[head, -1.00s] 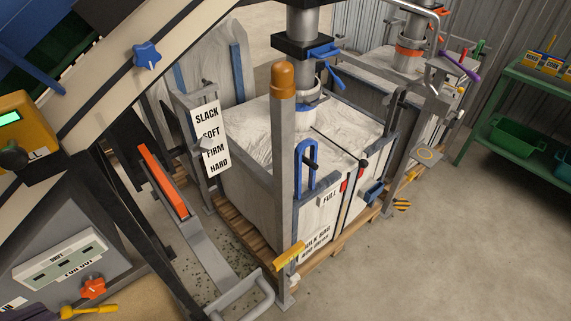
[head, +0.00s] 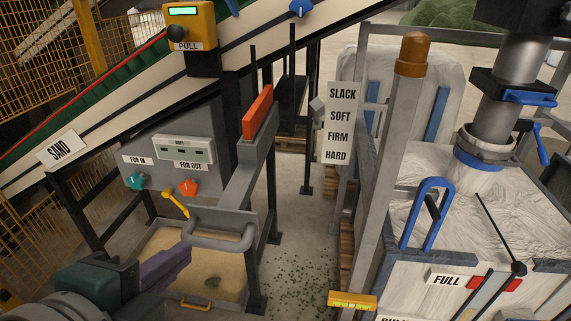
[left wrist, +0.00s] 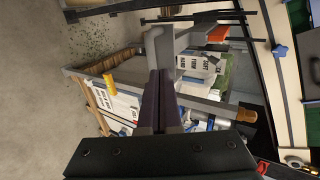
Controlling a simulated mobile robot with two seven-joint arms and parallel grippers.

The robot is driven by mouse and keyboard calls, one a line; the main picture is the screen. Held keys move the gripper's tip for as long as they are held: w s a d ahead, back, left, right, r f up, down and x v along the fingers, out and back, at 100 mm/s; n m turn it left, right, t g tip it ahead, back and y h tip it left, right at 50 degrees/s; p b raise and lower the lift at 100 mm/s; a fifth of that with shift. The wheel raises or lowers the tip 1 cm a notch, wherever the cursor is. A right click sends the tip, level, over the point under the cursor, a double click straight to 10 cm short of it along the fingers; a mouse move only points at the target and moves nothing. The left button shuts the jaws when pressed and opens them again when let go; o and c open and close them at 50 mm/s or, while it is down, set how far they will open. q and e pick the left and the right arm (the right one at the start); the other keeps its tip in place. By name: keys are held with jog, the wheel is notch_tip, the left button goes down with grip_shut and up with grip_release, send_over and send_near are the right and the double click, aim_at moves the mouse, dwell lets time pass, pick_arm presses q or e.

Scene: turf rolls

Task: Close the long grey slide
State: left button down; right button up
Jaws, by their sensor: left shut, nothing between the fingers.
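The long grey slide (head: 243,172) is a grey bar sloping down toward me, with an orange block (head: 257,112) at its far upper end. A thick grey loop handle (head: 215,243) is at its near lower end. The slide also shows in the left wrist view (left wrist: 161,45), beyond my fingertips. My left gripper (head: 188,252), with purple fingers, is shut and empty. Its tips are close beside the handle's left end; I cannot tell whether they touch. In the left wrist view the shut fingers (left wrist: 160,76) point toward the grey metalwork. My right gripper is out of view.
A grey panel with a teal knob (head: 135,181) and an orange knob (head: 188,187) stands behind the handle. A sand-filled tray (head: 265,310) lies below. A grey post (head: 384,175) and a white bulk bag (head: 465,215) stand to the right. Gritty floor (head: 300,255) lies between.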

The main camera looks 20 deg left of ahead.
aim_at(219, 214)
pick_arm(q)
jog(key=x, duration=0.5)
jog(key=shift+w+a, duration=0.15)
jog(key=shift+w, duration=0.25)
jog(key=shift+w+a+p, duration=0.2)
jog(key=shift+w+p, duration=0.15)
jog(key=shift+w, duration=0.7)
jog(key=shift+w+a, duration=0.1)
jog(key=shift+w, duration=0.4)
jog(key=shift+w, duration=0.1)
